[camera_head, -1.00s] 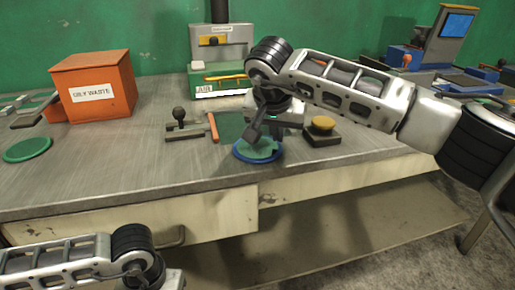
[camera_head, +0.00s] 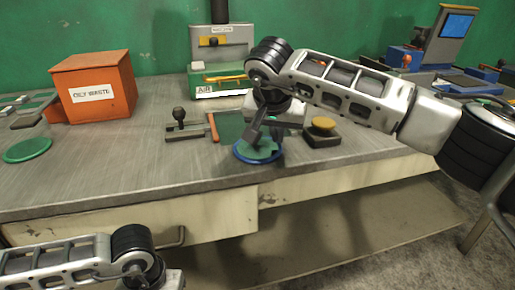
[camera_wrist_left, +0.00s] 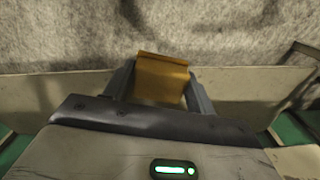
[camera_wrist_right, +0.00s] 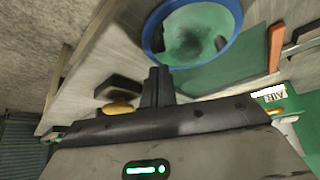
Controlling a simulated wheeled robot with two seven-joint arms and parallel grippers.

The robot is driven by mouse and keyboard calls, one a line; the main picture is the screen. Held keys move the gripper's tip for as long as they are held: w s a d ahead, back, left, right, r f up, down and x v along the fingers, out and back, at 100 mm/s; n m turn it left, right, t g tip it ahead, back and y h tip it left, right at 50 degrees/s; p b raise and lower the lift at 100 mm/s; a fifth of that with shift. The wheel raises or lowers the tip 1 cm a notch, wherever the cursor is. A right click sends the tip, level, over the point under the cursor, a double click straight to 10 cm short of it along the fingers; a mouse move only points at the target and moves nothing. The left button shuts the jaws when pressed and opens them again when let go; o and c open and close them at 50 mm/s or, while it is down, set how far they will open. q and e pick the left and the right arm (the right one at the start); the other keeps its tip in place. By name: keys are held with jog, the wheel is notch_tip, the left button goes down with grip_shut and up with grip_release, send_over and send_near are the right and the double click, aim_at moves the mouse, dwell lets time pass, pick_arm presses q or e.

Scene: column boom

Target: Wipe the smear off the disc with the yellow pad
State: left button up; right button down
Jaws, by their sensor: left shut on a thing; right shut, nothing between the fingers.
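A green disc in a blue rim (camera_head: 270,156) lies near the front edge of the bench in the head view. The right wrist view shows the disc (camera_wrist_right: 185,25) with a darker patch on its green face. My right gripper (camera_head: 252,145) is shut and empty, with its fingers pointing down over the disc; I cannot tell whether they touch it. My left gripper (camera_wrist_left: 160,85) is shut on an orange-yellow pad (camera_wrist_left: 162,78), which shows between its fingers in the left wrist view. That gripper is low in front of the bench, mostly outside the head view.
A dark block with a yellow top (camera_head: 323,124) stands right of the disc. An orange stick (camera_head: 213,127) and a lever fixture (camera_head: 182,126) stand to its left. Further left are an orange box (camera_head: 92,88) and another green disc (camera_head: 27,149). The bench between is clear.

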pick_arm(q)
jog(key=shift+f, duration=0.25)
pick_arm(e)
jog(key=shift+f, duration=0.5)
jog(key=shift+r, duration=0.1)
